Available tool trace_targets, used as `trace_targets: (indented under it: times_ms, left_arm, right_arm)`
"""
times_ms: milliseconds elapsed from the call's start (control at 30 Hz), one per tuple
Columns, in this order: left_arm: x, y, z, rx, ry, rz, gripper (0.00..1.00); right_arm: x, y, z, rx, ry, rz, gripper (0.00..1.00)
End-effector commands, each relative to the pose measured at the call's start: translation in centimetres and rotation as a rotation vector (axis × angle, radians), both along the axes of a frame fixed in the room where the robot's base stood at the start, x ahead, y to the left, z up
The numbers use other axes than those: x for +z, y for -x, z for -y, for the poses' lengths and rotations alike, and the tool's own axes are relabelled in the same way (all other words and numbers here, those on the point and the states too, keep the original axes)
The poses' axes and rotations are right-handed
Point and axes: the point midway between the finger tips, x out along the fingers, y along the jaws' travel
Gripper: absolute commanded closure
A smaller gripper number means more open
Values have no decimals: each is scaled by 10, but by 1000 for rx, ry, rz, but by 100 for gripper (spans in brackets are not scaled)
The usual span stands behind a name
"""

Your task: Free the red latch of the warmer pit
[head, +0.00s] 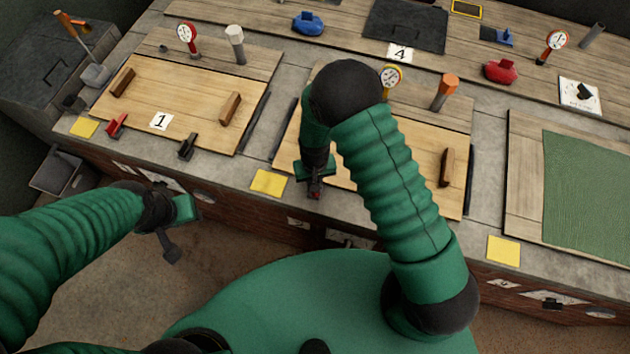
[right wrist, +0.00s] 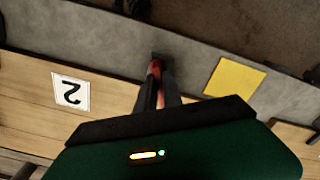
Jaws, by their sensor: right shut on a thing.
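A red latch (right wrist: 155,68) sits at the front edge of the wooden lid marked 2 (right wrist: 40,92). My right gripper (right wrist: 158,90) is shut on it, with the red showing between the two dark fingers. In the head view my right gripper (head: 315,188) is at the front edge of the middle lid (head: 410,165), and my arm hides part of that lid. My left gripper (head: 171,244) hangs in front of the counter, away from the lids; its finger opening is unclear.
Another red latch (head: 116,125) and a black latch (head: 187,147) are on the front of lid 1 (head: 190,85). Yellow squares (head: 268,181) lie along the counter's front edge. Gauges and capped posts stand behind the lids. A green mat (head: 590,190) lies at right.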

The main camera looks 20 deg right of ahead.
Motion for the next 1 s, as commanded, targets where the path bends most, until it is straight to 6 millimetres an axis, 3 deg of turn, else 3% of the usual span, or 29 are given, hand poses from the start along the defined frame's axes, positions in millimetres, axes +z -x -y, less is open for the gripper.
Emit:
trace_targets:
  times_ms: [1000]
  left_arm:
    - [15,0,0,0,0,0,64]
  right_arm:
    - [1,-2,-4,907,1,9,100]
